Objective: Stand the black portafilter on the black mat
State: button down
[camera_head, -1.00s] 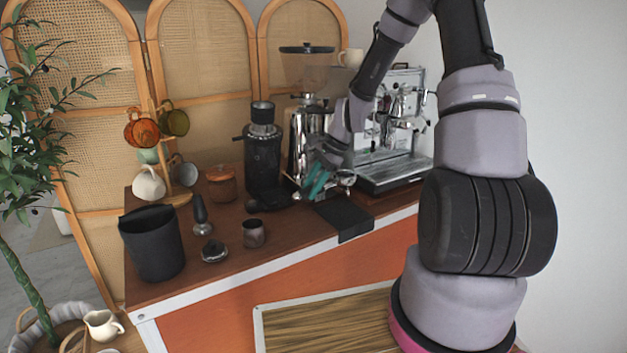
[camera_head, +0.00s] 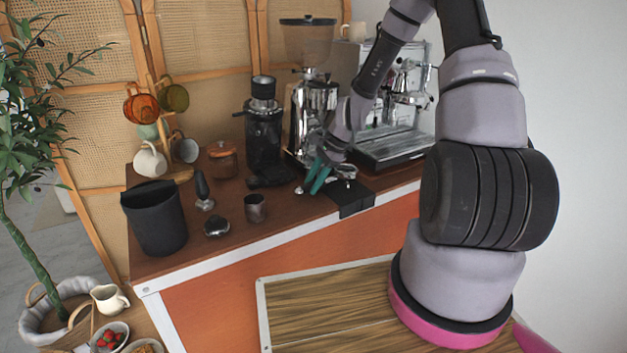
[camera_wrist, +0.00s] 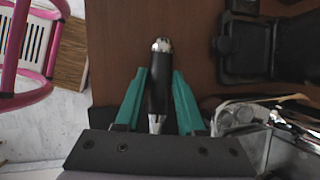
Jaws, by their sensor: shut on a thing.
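The portafilter's black handle (camera_wrist: 158,85), with a chrome end cap, lies between the teal fingers of my gripper (camera_wrist: 158,92) in the wrist view. My gripper (camera_head: 318,180) is shut on it. In the head view, the portafilter's metal head (camera_head: 344,171) shows at the right of the fingers, above the rear part of the black mat (camera_head: 352,198). The fingers hide most of the handle there. I cannot tell whether the head touches the mat. The mat lies at the counter's front edge, partly hanging over it.
The espresso machine (camera_head: 395,145) stands behind and right of the mat. A chrome grinder (camera_head: 312,110) and a black grinder (camera_head: 263,145) stand behind and left. A metal cup (camera_head: 255,208), tamper (camera_head: 203,192) and black bin (camera_head: 155,220) are farther left. Counter between cup and mat is clear.

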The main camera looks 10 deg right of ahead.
dwell(0.4)
jog(key=shift+c, duration=2.2)
grip_release()
jog(key=shift+f, duration=0.1)
jog(key=w+v, duration=0.1)
jog(key=v, duration=0.9)
jog(key=shift+s+r, duration=0.4)
jog(key=shift+s, duration=0.15)
jog(key=shift+d, duration=0.15)
jog(key=s+r+n+t+h, duration=0.1)
jog(key=s+r+n+h, duration=0.2)
jog(key=r, duration=0.5)
jog(key=s+r+n+t, duration=0.1)
jog(key=s+r+n, duration=0.3)
jog(key=r, duration=0.5)
jog(key=s+d+r+n+t, duration=0.1)
jog(key=s+r+n+t, duration=0.3)
jog(key=s+r, duration=0.7)
jog(key=s, duration=0.4)
